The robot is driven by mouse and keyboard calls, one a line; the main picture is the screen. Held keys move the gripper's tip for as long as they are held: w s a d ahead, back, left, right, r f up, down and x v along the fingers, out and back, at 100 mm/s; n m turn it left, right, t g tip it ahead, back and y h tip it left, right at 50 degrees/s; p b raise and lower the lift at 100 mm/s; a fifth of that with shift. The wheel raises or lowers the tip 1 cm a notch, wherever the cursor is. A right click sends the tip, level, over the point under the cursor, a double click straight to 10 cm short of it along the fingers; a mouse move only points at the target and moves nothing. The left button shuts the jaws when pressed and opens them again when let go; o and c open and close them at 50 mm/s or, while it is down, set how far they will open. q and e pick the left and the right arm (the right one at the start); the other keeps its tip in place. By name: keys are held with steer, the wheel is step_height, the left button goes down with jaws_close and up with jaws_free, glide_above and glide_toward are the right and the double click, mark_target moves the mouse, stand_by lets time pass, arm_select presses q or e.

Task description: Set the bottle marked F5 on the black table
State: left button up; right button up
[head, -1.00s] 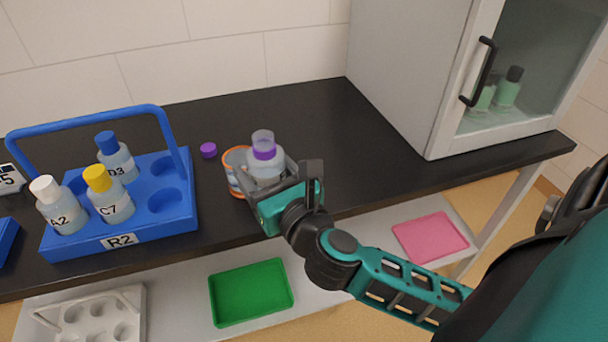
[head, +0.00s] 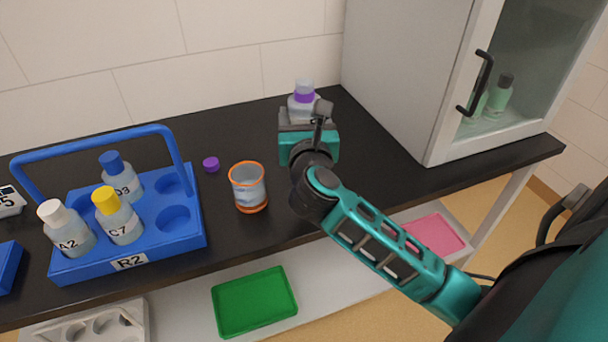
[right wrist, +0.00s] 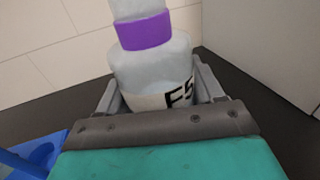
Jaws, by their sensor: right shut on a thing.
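The bottle marked F5 (right wrist: 152,75) is translucent with a purple neck ring and an open top. In the head view the bottle (head: 303,100) is at the back of the black table (head: 370,160), left of the cabinet. My right gripper (head: 306,122) is shut around its body; the wrist view shows the gripper's two fingers (right wrist: 160,98) on either side of it. The bottle looks upright. Its base is hidden, so I cannot tell whether it touches the table. My left gripper is not in view.
An orange-rimmed clear beaker (head: 248,187) stands near the front edge. A purple cap (head: 211,164) lies behind it. A blue rack R2 (head: 190,236) holds several bottles at left. A grey cabinet (head: 395,75) stands at right. The table between beaker and cabinet is mostly clear.

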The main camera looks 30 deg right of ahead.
steer(key=shift+f+b, duration=1.4)
steer(key=shift+f, duration=4.9)
steer(key=shift+f, duration=0.2)
steer(key=o, duration=1.2)
steer(key=shift+r, duration=0.2)
steer(key=v, duration=1.1)
steer(key=shift+s+b, duration=0.1)
steer(key=shift+b, duration=0.2)
steer(key=shift+s+a, duration=0.25)
steer(key=shift+s, duration=0.1)
